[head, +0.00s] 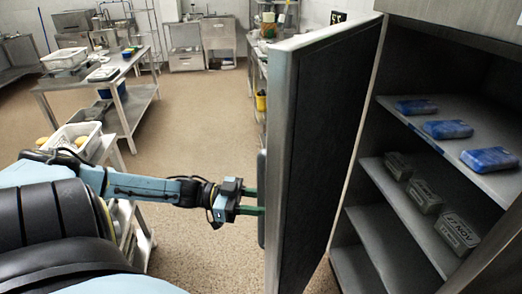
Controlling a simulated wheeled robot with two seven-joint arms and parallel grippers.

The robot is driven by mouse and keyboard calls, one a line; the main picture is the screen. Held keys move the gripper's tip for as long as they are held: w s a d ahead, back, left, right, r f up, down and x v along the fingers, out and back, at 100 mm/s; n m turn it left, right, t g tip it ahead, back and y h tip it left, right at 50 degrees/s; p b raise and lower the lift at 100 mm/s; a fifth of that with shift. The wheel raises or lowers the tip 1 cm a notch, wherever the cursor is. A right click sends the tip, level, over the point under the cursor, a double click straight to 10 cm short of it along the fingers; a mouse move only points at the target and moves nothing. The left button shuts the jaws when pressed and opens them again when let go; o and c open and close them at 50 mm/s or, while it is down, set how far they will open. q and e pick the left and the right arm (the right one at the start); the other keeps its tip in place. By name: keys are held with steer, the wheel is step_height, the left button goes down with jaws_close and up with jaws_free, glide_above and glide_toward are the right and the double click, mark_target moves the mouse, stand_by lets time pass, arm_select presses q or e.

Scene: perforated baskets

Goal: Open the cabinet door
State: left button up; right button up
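The cabinet door (325,125) stands swung wide open, its dark inner face turned to the right. A vertical handle (262,180) is on its outer side. My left gripper (258,202) reaches in from the left. Its two green fingers are a little apart, with their tips at the handle. The door edge and handle hide the tips, so I cannot tell whether they clamp it. The cabinet (428,140) is open to view on the right. My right gripper is not in view.
Blue packs (447,129) lie on the upper cabinet shelf and grey boxes (424,196) on the one below. A metal worktable (115,75) stands at the left, with a white basket (80,135) nearer me. The floor (200,115) between is clear.

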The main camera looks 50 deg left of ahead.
arm_select(q)
steer(key=p+v, duration=0.2)
steer(key=v, duration=1.1)
steer(key=shift+s, duration=0.15)
steer(key=shift+a, duration=0.1)
